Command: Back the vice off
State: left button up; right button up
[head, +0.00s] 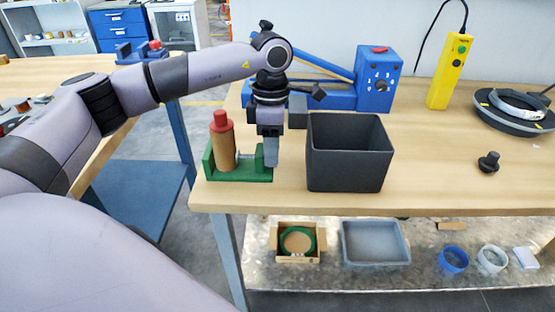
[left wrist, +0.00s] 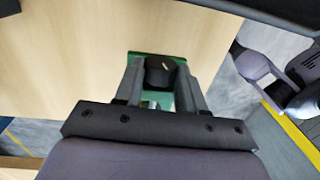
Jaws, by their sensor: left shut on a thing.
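The green vice (head: 250,178) sits at the front left edge of the wooden bench. A brown cylinder with a red top (head: 222,145) stands upright in it. My left gripper (head: 271,160) points down at the vice's right end, between the cylinder and the dark bin. In the left wrist view my left gripper (left wrist: 160,85) has its fingers on both sides of a black knob (left wrist: 160,70) with a pale mark, and is shut on it. Green parts of the vice (left wrist: 152,97) show around the knob. In the head view the gripper hides the knob. My right gripper is in neither view.
A dark open bin (head: 347,155) stands close to the right of my left gripper. Behind is a blue machine (head: 376,80); further right are a yellow control box (head: 449,75), a black ring (head: 510,112) and a small black knob-like part (head: 488,163).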

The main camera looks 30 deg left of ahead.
pick_arm(q)
jog(key=shift+s, duration=0.1)
dwell(0.3)
jog(key=t+b, duration=0.1)
jog(key=t+y+b, duration=0.1)
jog(key=b, duration=0.2)
jog(key=shift+s+d+f+t+y, duration=0.2)
jog(key=shift+s+f+t+y, duration=0.1)
jog(key=shift+f+t+y, duration=0.1)
jog(key=shift+b, duration=0.4)
jog(key=shift+r+t, duration=0.15)
jog(key=shift+t, duration=0.25)
jog(key=shift+s+r+y, duration=0.1)
jog(key=shift+r+y, duration=0.05)
jog(key=shift+y, duration=0.15)
